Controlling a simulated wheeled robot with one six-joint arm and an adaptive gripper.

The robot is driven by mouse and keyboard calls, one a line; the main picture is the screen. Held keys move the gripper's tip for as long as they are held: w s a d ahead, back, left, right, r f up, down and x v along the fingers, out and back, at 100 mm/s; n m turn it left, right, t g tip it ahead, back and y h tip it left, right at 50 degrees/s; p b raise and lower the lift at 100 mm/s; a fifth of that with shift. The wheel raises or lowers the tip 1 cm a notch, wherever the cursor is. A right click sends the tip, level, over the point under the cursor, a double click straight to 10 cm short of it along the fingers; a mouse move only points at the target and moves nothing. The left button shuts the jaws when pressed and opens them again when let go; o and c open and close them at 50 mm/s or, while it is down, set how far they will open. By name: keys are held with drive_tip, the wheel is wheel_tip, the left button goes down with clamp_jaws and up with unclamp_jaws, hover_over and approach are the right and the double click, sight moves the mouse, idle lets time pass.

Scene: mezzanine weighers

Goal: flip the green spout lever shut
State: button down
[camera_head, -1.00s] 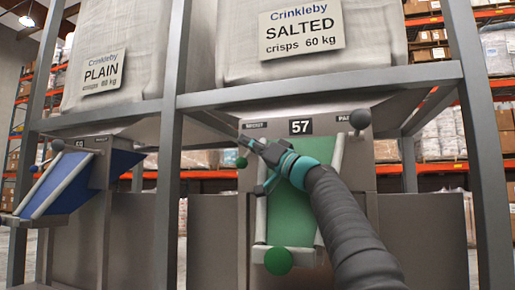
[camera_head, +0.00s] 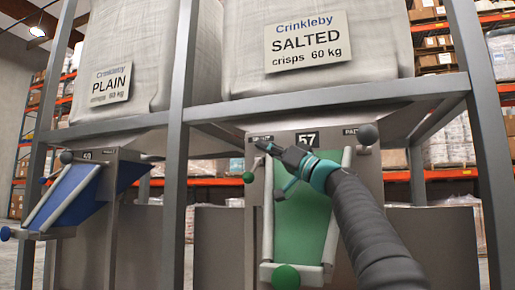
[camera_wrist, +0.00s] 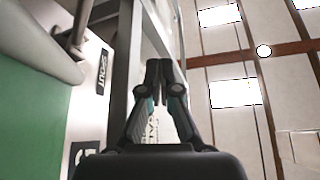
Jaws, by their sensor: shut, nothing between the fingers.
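The weigher marked 57 has a small green knob (camera_head: 248,177) at the left edge of its panel, below the SPOUT label. Its short stem slants down and left. A larger green ball (camera_head: 286,277) sits at the bottom of the green chute (camera_head: 304,225). My gripper (camera_head: 260,146) is shut and empty, a little above and right of the small green knob, in front of the SPOUT label. It looks apart from the knob; depth is hard to judge. In the wrist view my gripper (camera_wrist: 158,70) has its fingertips together, right of the SPOUT label (camera_wrist: 102,72).
A grey-knobbed lever (camera_head: 367,134) stands at the panel's right. Another weigher with a blue chute (camera_head: 76,193) is at the left. A grey frame post (camera_head: 181,130) stands between them, and a crossbar (camera_head: 325,98) runs above my gripper under the SALTED bag (camera_head: 310,45).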

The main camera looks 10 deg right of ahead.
drive_tip(key=w+d+b+v, duration=0.1)
drive_tip(key=b+v, duration=0.1)
drive_tip(key=v, duration=0.5)
drive_tip(key=shift+f, duration=0.15)
idle(0.3)
